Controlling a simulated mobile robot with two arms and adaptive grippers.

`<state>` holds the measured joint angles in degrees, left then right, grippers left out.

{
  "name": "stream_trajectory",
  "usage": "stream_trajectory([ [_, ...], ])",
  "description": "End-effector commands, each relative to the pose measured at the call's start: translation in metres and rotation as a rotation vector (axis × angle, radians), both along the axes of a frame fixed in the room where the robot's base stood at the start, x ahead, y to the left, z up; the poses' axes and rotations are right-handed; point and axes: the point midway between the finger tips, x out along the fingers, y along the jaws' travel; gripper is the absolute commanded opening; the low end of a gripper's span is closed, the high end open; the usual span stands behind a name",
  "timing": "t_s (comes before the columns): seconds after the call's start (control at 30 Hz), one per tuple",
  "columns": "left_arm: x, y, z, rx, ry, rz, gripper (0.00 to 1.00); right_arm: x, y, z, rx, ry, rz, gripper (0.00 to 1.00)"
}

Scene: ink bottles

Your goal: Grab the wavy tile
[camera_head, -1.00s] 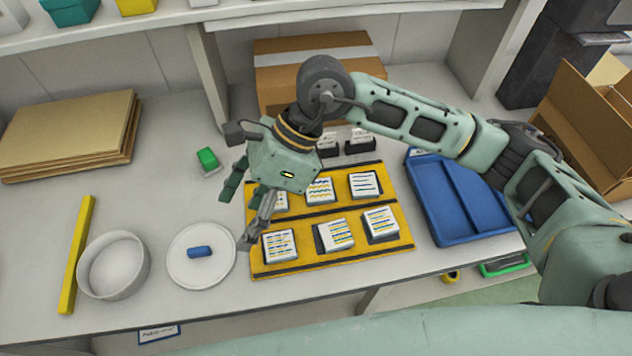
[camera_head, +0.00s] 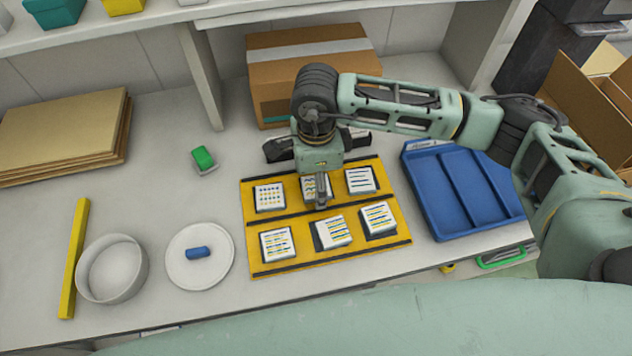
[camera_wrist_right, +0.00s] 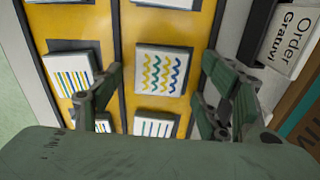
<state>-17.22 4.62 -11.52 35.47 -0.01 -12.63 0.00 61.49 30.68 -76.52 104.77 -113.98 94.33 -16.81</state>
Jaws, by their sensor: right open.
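The wavy tile (camera_wrist_right: 160,72), white with blue, green and yellow wavy lines, lies in the middle of the yellow board's back row. In the head view the wavy tile (camera_head: 308,185) is partly hidden by my right gripper (camera_head: 318,178). In the right wrist view the gripper's fingers (camera_wrist_right: 161,84) are open and spread to either side of the tile, with nothing between them held. I cannot tell how high they are above it. My left gripper is in neither view.
The yellow board (camera_head: 330,272) holds several other patterned tiles, including a dotted one (camera_head: 269,196) and a lined one (camera_head: 360,180). A blue tray (camera_head: 470,190) is on the right. A cardboard box (camera_head: 290,85) stands behind. A white plate (camera_head: 190,276) is at left.

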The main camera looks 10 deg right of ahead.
Motion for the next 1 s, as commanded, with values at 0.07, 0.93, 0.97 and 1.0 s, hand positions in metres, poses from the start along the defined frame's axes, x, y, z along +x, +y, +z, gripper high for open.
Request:
stream_trajectory([
  [0.07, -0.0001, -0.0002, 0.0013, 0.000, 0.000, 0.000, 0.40, -0.0004, 0.0002, -0.0038, 0.000, 0.001, 0.000, 0.69],
  [0.93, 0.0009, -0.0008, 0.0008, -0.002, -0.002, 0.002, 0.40, 0.0001, 0.0008, -0.0038, 0.002, -0.001, 0.001, 0.18],
  [0.97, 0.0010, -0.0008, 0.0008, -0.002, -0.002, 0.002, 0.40, 0.0001, 0.0008, -0.0038, 0.002, -0.001, 0.001, 0.18],
  [1.0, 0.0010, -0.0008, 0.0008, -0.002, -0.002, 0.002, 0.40, 0.0001, 0.0007, -0.0038, 0.002, -0.001, 0.001, 0.18],
])
